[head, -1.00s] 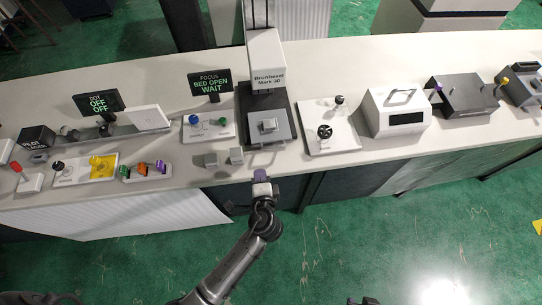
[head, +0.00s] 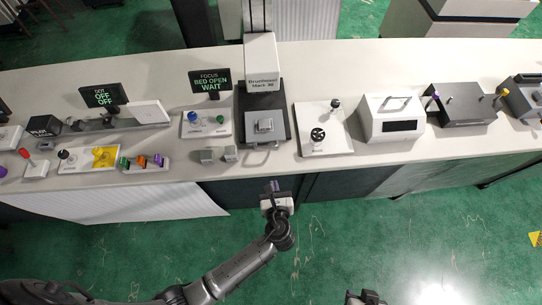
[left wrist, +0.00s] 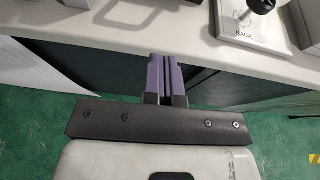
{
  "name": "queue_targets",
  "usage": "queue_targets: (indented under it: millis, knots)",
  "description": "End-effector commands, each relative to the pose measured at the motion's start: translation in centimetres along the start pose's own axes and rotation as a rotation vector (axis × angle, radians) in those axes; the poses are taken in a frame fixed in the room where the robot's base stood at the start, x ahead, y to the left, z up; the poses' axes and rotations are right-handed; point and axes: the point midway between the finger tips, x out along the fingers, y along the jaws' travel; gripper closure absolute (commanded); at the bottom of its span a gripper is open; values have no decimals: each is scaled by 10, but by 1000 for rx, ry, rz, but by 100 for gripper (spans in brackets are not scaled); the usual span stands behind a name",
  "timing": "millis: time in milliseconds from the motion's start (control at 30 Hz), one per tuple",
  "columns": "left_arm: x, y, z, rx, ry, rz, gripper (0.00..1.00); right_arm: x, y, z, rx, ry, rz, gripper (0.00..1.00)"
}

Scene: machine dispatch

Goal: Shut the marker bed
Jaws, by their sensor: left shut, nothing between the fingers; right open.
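The marker is the white and dark machine labelled Brunhevel Mark 30 (head: 261,62). Its grey bed (head: 252,138) sticks out at the front over a dark base, with a small grey block (head: 264,125) on top and a thin handle at its front edge. The sign (head: 210,80) reads FOCUS, BED OPEN, WAIT. My left gripper (head: 275,186) is shut and empty, in front of the counter edge and short of the bed, apart from it. Its purple fingers (left wrist: 165,76) are together in the left wrist view. My right gripper (head: 366,297) is open at the bottom edge, only partly in view.
A control panel with blue and green knobs (head: 206,132) stands left of the marker, with two grey blocks (head: 218,155) in front. A white panel with a black handwheel (head: 325,145) stands to the right. The space in front of the counter is clear.

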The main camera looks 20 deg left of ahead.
Motion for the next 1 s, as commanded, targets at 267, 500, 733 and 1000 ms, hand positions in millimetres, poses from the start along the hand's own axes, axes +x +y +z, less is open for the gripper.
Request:
queue_targets:
  millis: [267, 500, 733, 1000]
  knots:
    - [30, 0, 0, 28, -2, 1, 100, 4, 0, 1, 3, 1, 0, 57]
    - [76, 0, 0, 27, -2, 1, 100, 10, 1, 2, -1, 3, 3, 57]
    - [110, 0, 7, 24, -2, 0, 100, 13, 4, 3, -9, 3, 10, 57]
    - [130, -1, 19, 25, -1, -1, 100, 13, 3, 3, -8, 3, 9, 57]
